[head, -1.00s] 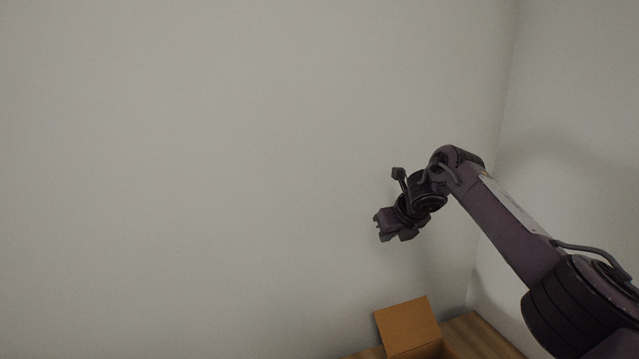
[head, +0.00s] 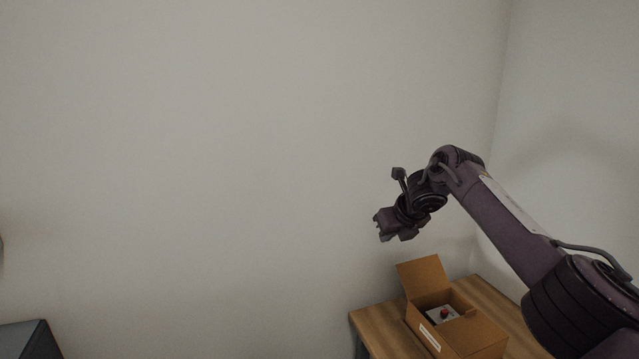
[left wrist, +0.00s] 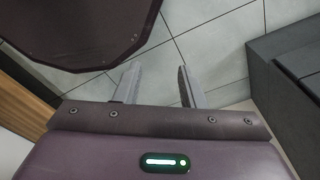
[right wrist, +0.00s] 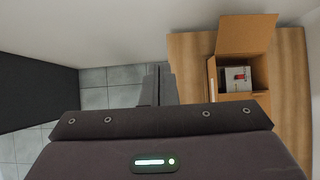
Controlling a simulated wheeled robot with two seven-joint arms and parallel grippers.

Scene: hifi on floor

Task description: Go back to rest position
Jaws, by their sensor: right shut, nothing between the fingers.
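My right gripper (head: 382,228) is held up in the air in front of the wall in the head view, above and left of an open cardboard box. In the right wrist view its fingers (right wrist: 157,84) are together with nothing between them. My left gripper (left wrist: 157,84) shows only in the left wrist view; its two fingers stand apart over the tiled floor with nothing between them. My left arm does not show in the head view.
The open cardboard box (head: 465,334) stands on a wooden table (head: 376,321) at lower right, with a white and red item (head: 442,314) inside. A dark box-like thing (head: 28,341) shows at lower left. A grey block (left wrist: 285,85) stands right of the left gripper.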

